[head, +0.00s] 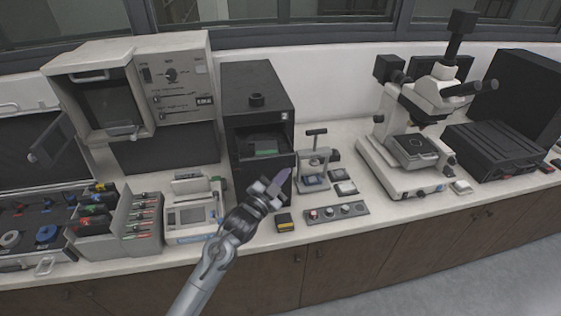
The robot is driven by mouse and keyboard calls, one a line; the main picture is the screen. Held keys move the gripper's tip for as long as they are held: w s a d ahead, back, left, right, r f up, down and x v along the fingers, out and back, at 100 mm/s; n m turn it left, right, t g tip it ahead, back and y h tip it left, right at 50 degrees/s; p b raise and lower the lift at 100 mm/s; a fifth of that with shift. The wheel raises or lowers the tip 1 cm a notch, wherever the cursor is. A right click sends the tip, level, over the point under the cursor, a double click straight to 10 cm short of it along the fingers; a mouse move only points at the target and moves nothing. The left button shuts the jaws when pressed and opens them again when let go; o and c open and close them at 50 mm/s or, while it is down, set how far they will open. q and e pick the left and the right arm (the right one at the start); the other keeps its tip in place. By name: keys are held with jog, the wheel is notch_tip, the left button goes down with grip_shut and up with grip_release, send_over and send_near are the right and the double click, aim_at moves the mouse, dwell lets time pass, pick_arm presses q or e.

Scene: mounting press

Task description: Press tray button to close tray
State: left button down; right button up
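A black box-shaped machine (230,95) stands at the middle of the counter, with a round knob on top. Its front has an opening with a dark tray-like part and a green patch (266,149) inside. I cannot make out a tray button. My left gripper (272,186) is in front of the machine's lower front, below the opening, and hides part of it. Its fingers are small and partly hidden, so I cannot tell whether they are open or touch the machine. My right gripper is not in view.
A small hand press (313,170) stands right of the machine, with a strip of round pieces (337,212) in front. A small yellow-black block (284,222) lies near the counter edge. A printer-like device (193,207) is left, a microscope (408,150) right.

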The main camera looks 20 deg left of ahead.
pick_arm(q)
jog(key=shift+w+a+b, duration=0.2)
jog(key=shift+w+a, duration=0.25)
jog(key=shift+w, duration=0.25)
jog(key=shift+w+a+b, duration=0.15)
jog(key=shift+w+a, duration=0.3)
jog(key=shift+w, duration=0.2)
jog(key=shift+w+a, duration=0.1)
jog(key=shift+w, duration=0.1)
dwell(1.1)
jog(key=shift+w+a, duration=0.15)
jog(key=shift+w, duration=0.05)
